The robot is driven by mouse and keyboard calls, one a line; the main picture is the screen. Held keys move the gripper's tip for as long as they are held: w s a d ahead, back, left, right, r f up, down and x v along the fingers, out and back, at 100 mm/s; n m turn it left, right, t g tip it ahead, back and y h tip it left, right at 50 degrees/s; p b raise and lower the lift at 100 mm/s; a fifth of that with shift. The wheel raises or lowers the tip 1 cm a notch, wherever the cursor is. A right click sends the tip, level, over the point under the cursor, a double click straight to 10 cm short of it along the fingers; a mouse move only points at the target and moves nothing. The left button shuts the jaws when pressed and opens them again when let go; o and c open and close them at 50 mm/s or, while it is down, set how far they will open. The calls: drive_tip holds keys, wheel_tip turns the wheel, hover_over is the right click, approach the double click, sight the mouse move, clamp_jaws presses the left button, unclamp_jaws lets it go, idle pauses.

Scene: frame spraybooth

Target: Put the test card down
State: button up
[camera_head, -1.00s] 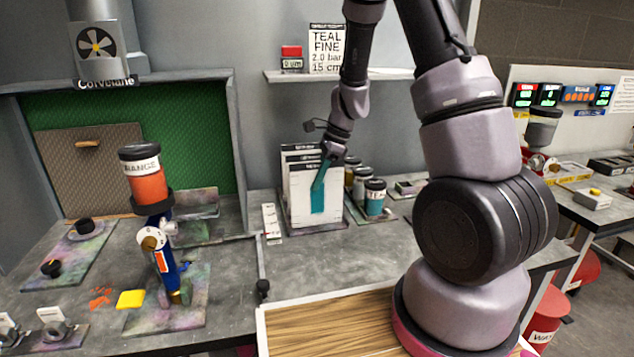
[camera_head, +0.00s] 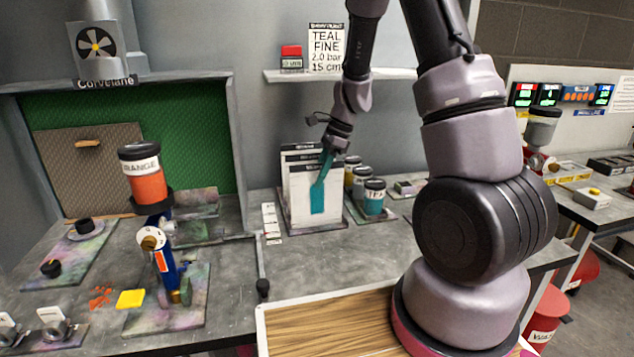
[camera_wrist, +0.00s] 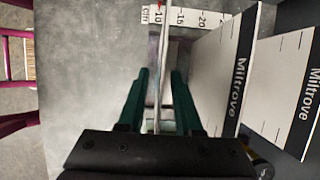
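The card's lower edge is not clear there.
More cards marked Miltrove (camera_wrist: 213,60) stand close to the right finger in the wrist view. Paint jars (camera_head: 374,197) stand just right of the rack. A small scale strip (camera_head: 271,222) lies on its left. The bench in front (camera_head: 330,262) is clear.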

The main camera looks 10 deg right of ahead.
drive_tip(key=v, duration=1)
drive_tip(key=shift+r, duration=0.15)
drive_tip(key=s+d+r+n+t+h, duration=0.1)
drive_tip(key=s+r+n+t, duration=0.6)
drive_tip(key=s+r+n, duration=0.7)
drive_tip(key=s+r+h, duration=0.1)
drive_tip(key=s+r, duration=0.3)
drive_tip(key=s, duration=0.3)
drive_tip(key=shift+h, duration=0.3)
drive_tip(key=shift+d, duration=0.15)
